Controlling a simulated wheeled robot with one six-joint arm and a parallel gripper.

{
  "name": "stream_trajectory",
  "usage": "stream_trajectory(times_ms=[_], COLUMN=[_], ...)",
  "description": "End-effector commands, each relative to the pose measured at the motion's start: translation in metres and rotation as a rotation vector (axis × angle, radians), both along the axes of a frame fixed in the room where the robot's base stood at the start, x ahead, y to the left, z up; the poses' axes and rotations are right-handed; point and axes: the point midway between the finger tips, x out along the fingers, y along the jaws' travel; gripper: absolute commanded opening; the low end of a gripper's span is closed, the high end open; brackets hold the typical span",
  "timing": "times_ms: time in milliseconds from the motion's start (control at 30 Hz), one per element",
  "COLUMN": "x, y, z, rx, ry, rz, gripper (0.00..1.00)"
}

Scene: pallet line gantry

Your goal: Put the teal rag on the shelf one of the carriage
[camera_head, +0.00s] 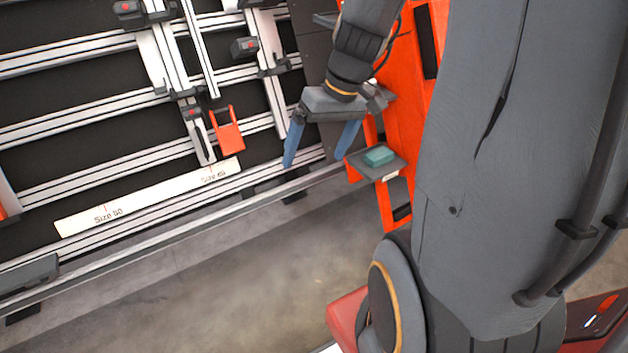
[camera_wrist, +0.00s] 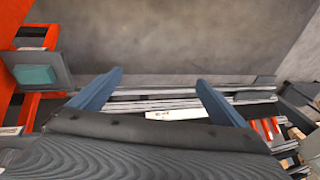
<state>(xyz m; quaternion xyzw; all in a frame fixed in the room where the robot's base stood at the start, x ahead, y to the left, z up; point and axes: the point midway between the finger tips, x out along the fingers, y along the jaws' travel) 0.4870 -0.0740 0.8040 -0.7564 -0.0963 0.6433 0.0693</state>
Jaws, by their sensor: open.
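The teal rag (camera_head: 379,156) is a small folded block lying on a small grey shelf (camera_head: 393,171) that juts from the orange carriage (camera_head: 439,12). A small white label is on the shelf's front edge. My gripper (camera_head: 318,163) is open and empty, its two blue fingers spread, to the left of the rag and apart from it. In the wrist view the rag (camera_wrist: 36,76) on its shelf (camera_wrist: 58,64) is at the far left, outside the fingers (camera_wrist: 158,88). I cannot tell which shelf number this is.
White rails (camera_head: 75,128) with clamps and an orange bracket (camera_head: 228,129) stand at the left. A pale strip marked with sizes (camera_head: 150,196) lies along the lower rails. Grey floor (camera_head: 200,290) is clear in front.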

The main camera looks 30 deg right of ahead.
Motion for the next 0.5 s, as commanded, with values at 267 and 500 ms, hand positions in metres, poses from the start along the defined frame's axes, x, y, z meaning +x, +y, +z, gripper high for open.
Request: stream_trajectory(times_ms=[267, 500], x=[-0.085, -0.107], y=[0.06, 0.064], z=[0.021, 0.024], rx=[-0.152, -0.214], ry=[0.144, 0.164], rz=[-0.058, -0.099], gripper=[0.96, 0.96])
